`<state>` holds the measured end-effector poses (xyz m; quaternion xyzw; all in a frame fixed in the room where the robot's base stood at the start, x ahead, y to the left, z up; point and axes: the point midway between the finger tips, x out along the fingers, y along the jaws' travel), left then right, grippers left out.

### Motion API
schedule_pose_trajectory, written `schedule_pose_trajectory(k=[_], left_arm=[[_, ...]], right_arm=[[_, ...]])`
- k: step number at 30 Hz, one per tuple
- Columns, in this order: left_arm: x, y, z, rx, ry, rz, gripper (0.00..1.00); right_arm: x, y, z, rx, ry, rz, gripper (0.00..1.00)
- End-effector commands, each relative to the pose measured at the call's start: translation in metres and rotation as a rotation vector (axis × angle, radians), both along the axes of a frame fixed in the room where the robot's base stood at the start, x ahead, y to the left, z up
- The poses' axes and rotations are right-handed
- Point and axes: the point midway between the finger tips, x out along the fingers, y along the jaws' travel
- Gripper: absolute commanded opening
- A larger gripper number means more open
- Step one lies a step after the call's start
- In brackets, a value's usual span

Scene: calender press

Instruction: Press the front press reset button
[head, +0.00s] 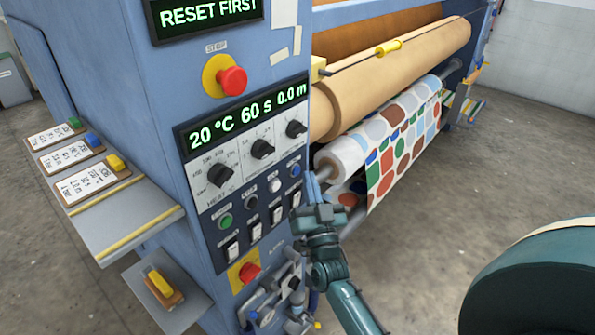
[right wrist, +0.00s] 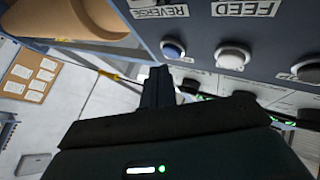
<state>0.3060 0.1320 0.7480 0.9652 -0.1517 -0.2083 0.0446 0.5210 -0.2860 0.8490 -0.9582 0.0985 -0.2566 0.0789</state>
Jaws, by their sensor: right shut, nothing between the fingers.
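The blue press front carries a control panel (head: 240,165) with a row of push buttons: green (head: 225,221), black (head: 250,201), white (head: 274,186) and blue (head: 295,170). I cannot make out a label that reads reset on any of them; the display (head: 209,12) above reads RESET FIRST. My right gripper (head: 312,188) is shut and empty, just right of the panel's edge by the blue button. In the right wrist view its fingers (right wrist: 158,82) end just below the blue button (right wrist: 173,49), apart from it as far as I can tell. My left gripper is not in view.
A red stop button (head: 232,80) sits above the panel, another red button (head: 249,271) below it. Rollers with patterned cloth (head: 405,135) stand right of the panel. A shelf (head: 125,220) with tagged cards juts out at left. Floor at right is partly clear.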

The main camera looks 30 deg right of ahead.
Motion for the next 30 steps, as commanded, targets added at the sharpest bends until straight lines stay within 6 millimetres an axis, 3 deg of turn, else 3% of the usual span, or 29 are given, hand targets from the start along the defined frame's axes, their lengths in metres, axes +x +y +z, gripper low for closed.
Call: schedule_pose_trajectory(k=[30], left_arm=[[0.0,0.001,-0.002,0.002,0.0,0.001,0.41]], right_arm=[[0.011,0.005,0.0,0.0,0.0,0.0,0.0]])
